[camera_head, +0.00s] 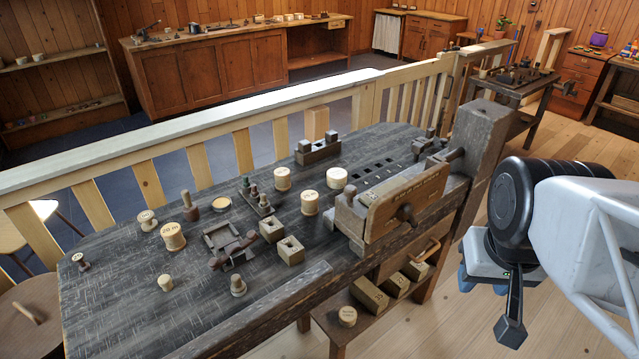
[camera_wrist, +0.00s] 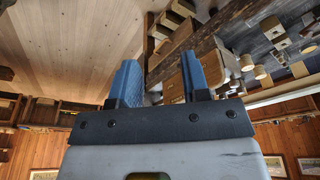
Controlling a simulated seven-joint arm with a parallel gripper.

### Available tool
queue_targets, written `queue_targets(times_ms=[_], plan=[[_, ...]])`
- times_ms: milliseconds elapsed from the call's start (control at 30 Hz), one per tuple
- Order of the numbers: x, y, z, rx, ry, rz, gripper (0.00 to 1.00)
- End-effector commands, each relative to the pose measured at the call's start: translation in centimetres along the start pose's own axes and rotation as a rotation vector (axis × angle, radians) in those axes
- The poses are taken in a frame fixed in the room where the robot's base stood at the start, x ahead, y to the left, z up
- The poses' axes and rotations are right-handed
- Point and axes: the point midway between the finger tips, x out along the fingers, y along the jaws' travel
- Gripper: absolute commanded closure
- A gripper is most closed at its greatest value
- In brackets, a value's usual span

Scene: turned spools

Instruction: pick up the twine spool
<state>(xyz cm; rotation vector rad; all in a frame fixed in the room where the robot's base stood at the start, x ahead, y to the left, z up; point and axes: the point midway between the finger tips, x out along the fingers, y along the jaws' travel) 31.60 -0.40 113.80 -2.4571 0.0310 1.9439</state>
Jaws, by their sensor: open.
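Several pale wooden spools stand on the dark workbench (camera_head: 110,300). One marked "20 m" (camera_head: 173,236) stands at the left. Others are a spool at the back middle (camera_head: 282,179), a spool in front of it (camera_head: 310,202), a spool near the vise (camera_head: 336,178) and a small spool at the far left (camera_head: 147,220). I cannot tell for sure which is the twine spool. My gripper (camera_wrist: 160,80) is open and empty, with two blue fingers apart. In the head view it is right of the bench, clear of all spools and partly hidden by my arm.
A wooden vise (camera_head: 405,205) stands at the bench's right end, beside a thick post (camera_head: 480,135). Low tools and wooden blocks (camera_head: 289,250) crowd the middle. A pale railing (camera_head: 200,132) runs behind. A lower shelf (camera_head: 345,325) holds boxes. The bench's left front is mostly clear.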

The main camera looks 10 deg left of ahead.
Motion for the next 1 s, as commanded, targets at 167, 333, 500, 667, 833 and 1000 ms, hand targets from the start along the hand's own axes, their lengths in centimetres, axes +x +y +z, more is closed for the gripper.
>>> queue_targets(times_ms=[167,333,500,667,833,1000], plan=[[0.0,0.0,0.0,0.0,0.0,0.0,0.53],[0.0,0.0,0.0,0.0,0.0,0.0,0.27],[0.0,0.0,0.0,0.0,0.0,0.0,0.11],[0.0,0.0,0.0,0.0,0.0,0.0,0.11],[0.0,-0.1,-0.4,-0.008,-0.002,-0.001,0.11],[0.0,-0.5,-1.9,-0.044,-0.009,-0.004,0.11]])
